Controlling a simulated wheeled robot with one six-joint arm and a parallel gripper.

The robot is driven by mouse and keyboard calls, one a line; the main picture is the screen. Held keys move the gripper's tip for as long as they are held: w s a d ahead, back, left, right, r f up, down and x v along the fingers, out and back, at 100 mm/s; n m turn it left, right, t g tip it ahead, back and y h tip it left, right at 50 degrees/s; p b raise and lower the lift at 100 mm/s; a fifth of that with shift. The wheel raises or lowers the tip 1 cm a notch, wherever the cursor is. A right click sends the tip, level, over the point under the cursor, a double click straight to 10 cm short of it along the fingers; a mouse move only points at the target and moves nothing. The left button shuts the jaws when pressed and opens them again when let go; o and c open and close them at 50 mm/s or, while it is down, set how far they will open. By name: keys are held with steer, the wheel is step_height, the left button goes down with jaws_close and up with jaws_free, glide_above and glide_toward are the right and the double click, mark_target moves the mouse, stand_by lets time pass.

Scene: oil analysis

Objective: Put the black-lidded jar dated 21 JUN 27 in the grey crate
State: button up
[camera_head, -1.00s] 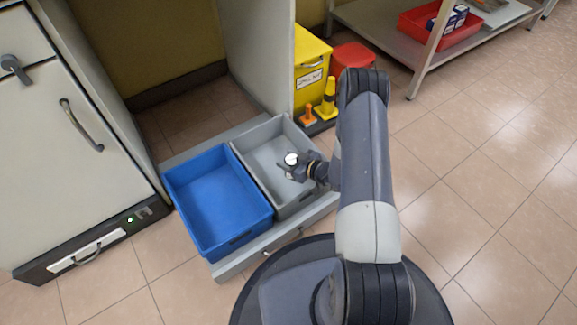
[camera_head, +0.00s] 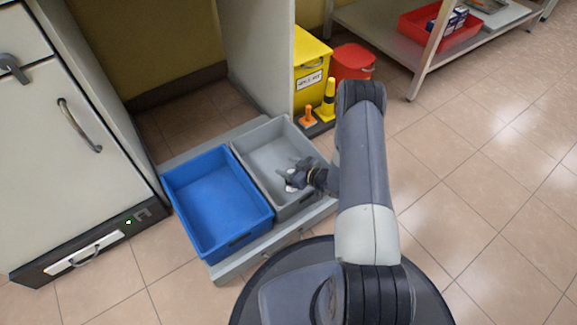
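The grey crate (camera_head: 259,139) stands on a low grey platform, to the right of a blue crate. My gripper (camera_head: 292,174) reaches in over the front right part of the grey crate. A small whitish thing (camera_head: 291,188) shows at my fingertips, low in the crate. It may be the jar, but its lid and date cannot be made out. The fingers are small and dark, so I cannot tell whether they are shut on it or apart from it.
The blue crate (camera_head: 215,202) is empty. A yellow bin (camera_head: 311,72), a red bin (camera_head: 353,62) and small yellow and orange cones stand behind the grey crate. A white cabinet (camera_head: 70,150) is at left. A shelf with a red tray (camera_head: 440,32) is at back right.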

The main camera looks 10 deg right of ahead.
steer(key=shift+o, duration=1.4)
steer(key=shift+r, duration=0.3)
steer(key=p+v, duration=0.5)
steer(key=v, duration=0.7)
steer(key=shift+r, duration=0.4)
